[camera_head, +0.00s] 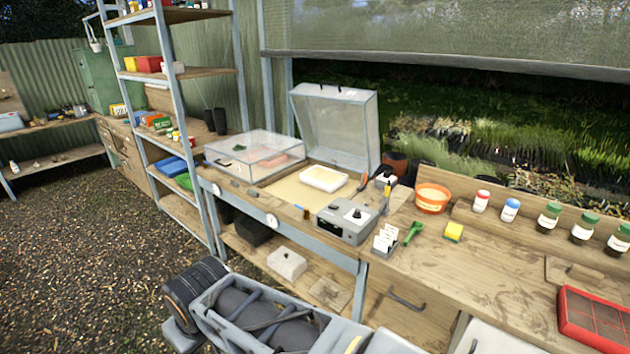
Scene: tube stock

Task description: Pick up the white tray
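The white tray (318,186) is a small shallow tray with rounded corners. It rests on the sandy bed (283,190) of a bench-top propagator. The clear lid (335,125) behind it stands raised, so the tray is uncovered from above. Nothing touches the tray from my side. Part of my own grey arm shows at the bottom, below and in front of the bench, well apart from the tray. I cannot make out my gripper's fingers in this view.
A closed clear cover (255,150) stands left of the tray. A grey control box (347,219) sits at the bench front, right of it. Shelving (178,130) stands left.

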